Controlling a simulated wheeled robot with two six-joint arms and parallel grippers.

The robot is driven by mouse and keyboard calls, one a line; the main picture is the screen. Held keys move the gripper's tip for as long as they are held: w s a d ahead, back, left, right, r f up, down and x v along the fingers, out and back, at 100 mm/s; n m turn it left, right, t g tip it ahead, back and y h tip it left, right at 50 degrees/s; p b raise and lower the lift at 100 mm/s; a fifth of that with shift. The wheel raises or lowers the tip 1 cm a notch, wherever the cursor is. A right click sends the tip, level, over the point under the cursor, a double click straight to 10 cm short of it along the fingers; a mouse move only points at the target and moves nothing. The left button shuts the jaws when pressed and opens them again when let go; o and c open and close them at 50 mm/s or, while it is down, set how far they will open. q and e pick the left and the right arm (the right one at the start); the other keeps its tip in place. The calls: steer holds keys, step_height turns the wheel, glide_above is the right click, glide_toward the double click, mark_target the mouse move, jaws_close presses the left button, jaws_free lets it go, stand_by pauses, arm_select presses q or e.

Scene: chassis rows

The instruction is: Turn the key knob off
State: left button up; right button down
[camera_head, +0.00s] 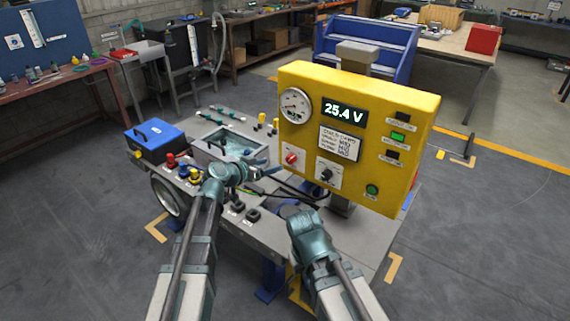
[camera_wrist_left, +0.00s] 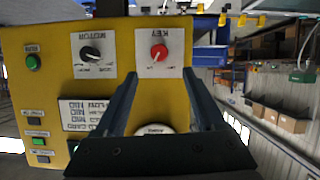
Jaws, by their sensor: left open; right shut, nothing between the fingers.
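The key knob (camera_head: 292,158) is a small red knob on a white plate at the lower left of the yellow panel (camera_head: 405,155). In the left wrist view, which shows the panel upside down, the red key knob (camera_wrist_left: 158,53) sits under the label KEY, its pointer line tilted. My left gripper (camera_head: 268,171) is open in front of the panel, to the left of the knob and a little below it. In the left wrist view its fingertips (camera_wrist_left: 160,73) stand apart, with the knob between and beyond them, untouched. My right gripper (camera_head: 288,207) is shut and empty, low in front of the panel.
A black motor knob (camera_head: 326,174) is right of the key knob, with a green button (camera_head: 372,190) further right. The panel also has a gauge (camera_head: 295,105) and a display (camera_head: 345,112) reading 25.4 V. A blue box (camera_head: 155,139) and grey tray (camera_head: 225,148) stand left on the bench.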

mark_target(289, 160)
arm_select(q)
steer(key=b+x, duration=0.3)
steer(key=x, duration=0.7)
steer(key=shift+w+d+f, duration=0.15)
jaws_close()
